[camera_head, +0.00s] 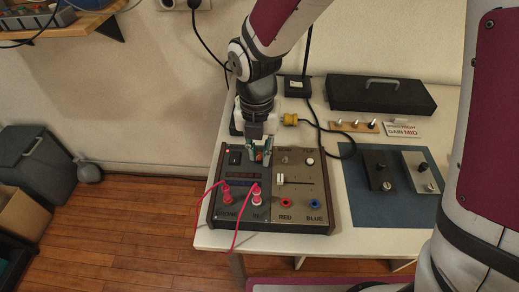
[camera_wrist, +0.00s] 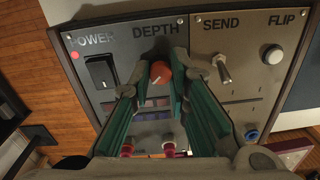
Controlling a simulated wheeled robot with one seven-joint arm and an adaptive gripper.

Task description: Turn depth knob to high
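The depth knob is a small orange-red knob (camera_wrist: 160,73) just below the word DEPTH on the control box. My gripper (camera_wrist: 161,66) has green-padded fingers, one on each side of the knob. They look open around it, with the knob between the tips; I cannot tell whether either finger touches it. The knob's pointer and any low or high marks cannot be made out.
A black power rocker (camera_wrist: 100,72) is left of the knob; a metal SEND toggle (camera_wrist: 222,67) and white FLIP button (camera_wrist: 272,55) are to the right. Pink cables (camera_head: 240,218) plug into the box's front. A blue mat (camera_head: 376,213) with two small boxes lies to the right.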

